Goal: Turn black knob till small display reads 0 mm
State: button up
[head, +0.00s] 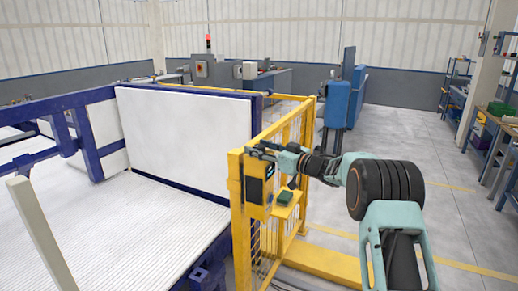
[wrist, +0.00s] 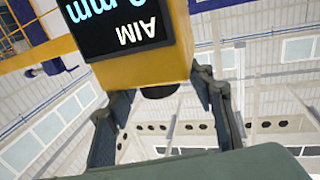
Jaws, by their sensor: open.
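The yellow control box (head: 256,210) is mounted on the yellow fence post, with a small dark display (head: 270,171) on its side. In the wrist view the display (wrist: 112,28) appears upside down; it shows white "AIM" and blue "mm", with the digit beside it cut off by the frame edge and unreadable. The black knob (wrist: 158,91) sticks out of the box's end. My gripper (wrist: 163,98) is open, with one finger on each side of the knob and visible gaps. In the head view my gripper (head: 262,150) is at the box's top; the knob is hidden there.
A yellow mesh fence (head: 290,135) runs behind the box. A small yellow shelf (head: 286,205) with a dark green item (head: 285,197) juts out below my arm. A large white-sheeted blue frame (head: 170,135) stands left. Grey floor (head: 450,215) is open on the right.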

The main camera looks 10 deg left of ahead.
jog(key=v, duration=1.2)
jog(key=shift+r, duration=0.1)
